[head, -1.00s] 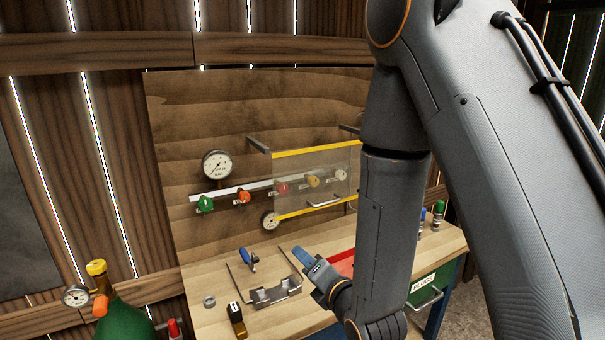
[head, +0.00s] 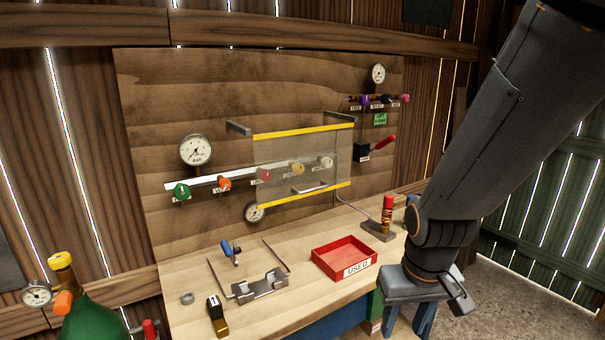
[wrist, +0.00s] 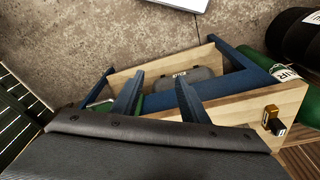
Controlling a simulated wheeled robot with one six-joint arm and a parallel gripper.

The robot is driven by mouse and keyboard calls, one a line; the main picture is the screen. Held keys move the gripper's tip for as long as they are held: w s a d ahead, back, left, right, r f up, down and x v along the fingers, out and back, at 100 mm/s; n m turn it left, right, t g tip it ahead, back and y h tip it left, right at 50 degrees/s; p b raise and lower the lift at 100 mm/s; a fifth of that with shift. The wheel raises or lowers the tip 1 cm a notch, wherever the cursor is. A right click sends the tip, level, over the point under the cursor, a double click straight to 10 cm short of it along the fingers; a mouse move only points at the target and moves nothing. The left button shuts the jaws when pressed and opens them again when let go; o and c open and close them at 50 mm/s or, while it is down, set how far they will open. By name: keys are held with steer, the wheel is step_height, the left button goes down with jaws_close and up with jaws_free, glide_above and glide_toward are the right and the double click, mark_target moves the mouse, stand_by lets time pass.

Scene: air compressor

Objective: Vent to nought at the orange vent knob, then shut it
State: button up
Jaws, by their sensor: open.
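The orange knob (head: 224,184) sits on the white rail of the wooden board, between a green knob (head: 182,191) and the clear panel. A round white gauge (head: 196,151) is above the rail; its reading is too small to tell. A second gauge (head: 254,212) is below the rail. My gripper (head: 411,318) hangs low at the bench's right end, far from the orange knob and pointing down. In the wrist view my gripper (wrist: 158,97) shows two separated blue fingers with nothing held between them. The orange knob is not in the wrist view.
A clear panel with yellow edges (head: 302,131) stands before red, yellow and white knobs. The bench holds a red tray (head: 345,258), a metal bracket (head: 259,288) and a red-topped stand (head: 387,215). A green cylinder (head: 95,315) stands left. Bare floor (head: 500,295) lies right.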

steer(key=shift+s+d+r+m, duration=0.1)
steer(key=shift+s+d+m, duration=0.05)
steer(key=shift+s+m, duration=0.3)
stand_by(2.2)
